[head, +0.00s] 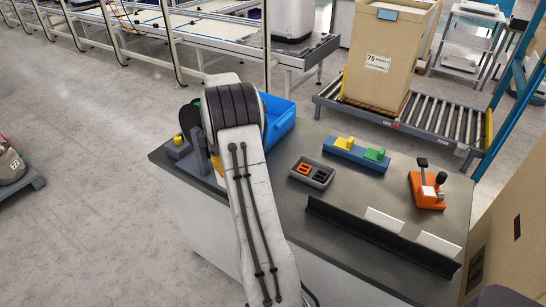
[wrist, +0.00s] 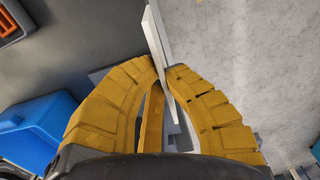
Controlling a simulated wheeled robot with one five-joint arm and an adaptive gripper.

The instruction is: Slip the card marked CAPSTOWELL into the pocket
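My gripper (wrist: 166,74) has its yellow fingers closed on a thin white card (wrist: 154,35), seen nearly edge-on in the wrist view. The card stands up between the fingertips, and no marking on it can be read. In the head view my arm hides most of the gripper and the held card. Two other white cards, a left one (head: 384,219) and a right one (head: 438,244), are by a black rail (head: 380,238) on the bench; their markings cannot be read. I cannot make out the pocket for certain.
A blue bin (head: 281,122) is behind my arm and shows in the wrist view (wrist: 35,130). A grey fixture with a yellow knob (head: 178,139) is at the bench's left. A small tray (head: 312,174), a blue block (head: 356,154) and an orange lever unit (head: 427,192) stand right.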

